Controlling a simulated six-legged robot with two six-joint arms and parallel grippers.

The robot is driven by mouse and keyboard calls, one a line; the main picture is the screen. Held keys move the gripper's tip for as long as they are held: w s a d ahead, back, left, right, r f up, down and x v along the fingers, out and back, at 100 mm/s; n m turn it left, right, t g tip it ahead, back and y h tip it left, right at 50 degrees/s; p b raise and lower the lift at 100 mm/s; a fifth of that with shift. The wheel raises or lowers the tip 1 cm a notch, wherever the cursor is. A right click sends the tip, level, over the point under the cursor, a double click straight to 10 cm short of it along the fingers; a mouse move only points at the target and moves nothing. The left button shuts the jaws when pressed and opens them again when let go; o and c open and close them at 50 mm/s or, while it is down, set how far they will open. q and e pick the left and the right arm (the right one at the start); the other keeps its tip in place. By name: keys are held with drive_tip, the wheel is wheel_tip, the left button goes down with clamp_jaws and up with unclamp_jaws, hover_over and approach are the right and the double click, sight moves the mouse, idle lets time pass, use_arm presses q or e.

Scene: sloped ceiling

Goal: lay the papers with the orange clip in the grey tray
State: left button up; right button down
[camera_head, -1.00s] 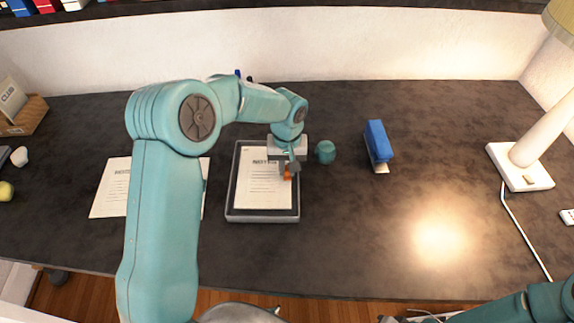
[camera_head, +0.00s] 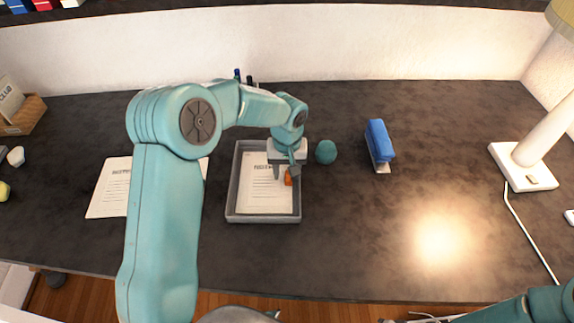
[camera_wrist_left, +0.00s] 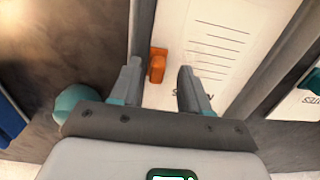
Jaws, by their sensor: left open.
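The papers with the orange clip (camera_head: 262,195) lie inside the grey tray (camera_head: 232,212) on the dark desk. The orange clip (camera_head: 288,178) is on their right edge, and it also shows in the left wrist view (camera_wrist_left: 157,66). My left gripper (camera_head: 287,172) is over the tray's upper right part, right by the clip. In the left wrist view its fingers (camera_wrist_left: 157,88) are apart, with the clip between and beyond them and nothing gripped. Part of the papers' top is hidden by the gripper. My right gripper is not in view; only part of that arm shows at lower right.
Another sheet of paper (camera_head: 109,190) lies left of the tray, partly behind my left arm. A teal round object (camera_head: 326,152) stands just right of the tray, and a blue stapler-like object (camera_head: 379,142) farther right. A white lamp (camera_head: 528,157) stands at far right. The front right desk is clear.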

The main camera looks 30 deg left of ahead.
use_arm(q)
wheel_tip(320, 180, up, 16)
drive_tip(key=shift+r, duration=0.15)
idle(0.8)
